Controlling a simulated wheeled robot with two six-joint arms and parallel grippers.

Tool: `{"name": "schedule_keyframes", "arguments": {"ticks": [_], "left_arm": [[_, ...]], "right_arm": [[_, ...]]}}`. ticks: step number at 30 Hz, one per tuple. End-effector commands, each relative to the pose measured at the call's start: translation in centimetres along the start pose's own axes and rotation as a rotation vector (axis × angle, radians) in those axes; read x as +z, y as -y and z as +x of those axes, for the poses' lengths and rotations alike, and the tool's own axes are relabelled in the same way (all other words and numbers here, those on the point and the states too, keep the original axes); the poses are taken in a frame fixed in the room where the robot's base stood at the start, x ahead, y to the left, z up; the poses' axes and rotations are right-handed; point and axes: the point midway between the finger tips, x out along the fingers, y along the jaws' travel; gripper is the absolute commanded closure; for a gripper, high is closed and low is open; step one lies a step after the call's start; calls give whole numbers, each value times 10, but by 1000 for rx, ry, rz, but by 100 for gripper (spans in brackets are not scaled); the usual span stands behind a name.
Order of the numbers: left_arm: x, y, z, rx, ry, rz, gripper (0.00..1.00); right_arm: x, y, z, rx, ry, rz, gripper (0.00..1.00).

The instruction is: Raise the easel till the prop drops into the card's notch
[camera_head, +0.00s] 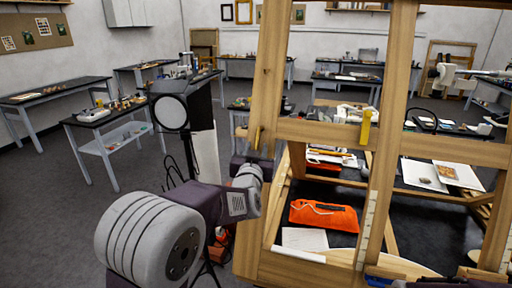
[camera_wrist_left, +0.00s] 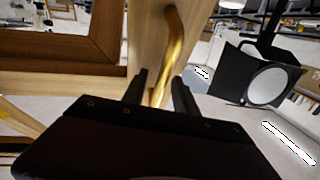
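The wooden easel (camera_head: 397,110) fills the right half of the head view, with uprights, a crossbar and a lower frame. A thin yellowish peg (camera_head: 257,138), possibly the prop, shows at its left upright. In the left wrist view a bent golden prop (camera_wrist_left: 171,55) runs down in front of pale wood. My left gripper (camera_wrist_left: 158,90) is open, its two black fingers either side of the prop's lower end with gaps showing; contact is not visible. In the head view its wrist is just below the crossbar. I cannot make out the card's notch.
An orange case (camera_head: 323,215) and white paper (camera_head: 304,239) lie behind the easel's lower frame. A black lamp with a round pale face (camera_head: 170,112) stands left of the easel. Worktables (camera_head: 52,90) line the room. Grey floor (camera_head: 45,215) is clear at left.

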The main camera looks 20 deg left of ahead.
Motion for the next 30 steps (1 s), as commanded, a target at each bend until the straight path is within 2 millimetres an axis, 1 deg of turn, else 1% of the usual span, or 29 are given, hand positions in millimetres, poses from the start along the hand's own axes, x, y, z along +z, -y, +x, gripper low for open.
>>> {"name": "schedule_keyframes", "arguments": {"ticks": [5,9,30], "left_arm": [[0,0,0,0,0,0,66],[0,0,0,0,0,0,100],[0,0,0,0,1,0,100]], "right_arm": [[0,0,0,0,0,0,64],[0,0,0,0,0,0,64],[0,0,0,0,0,0,64]]}}
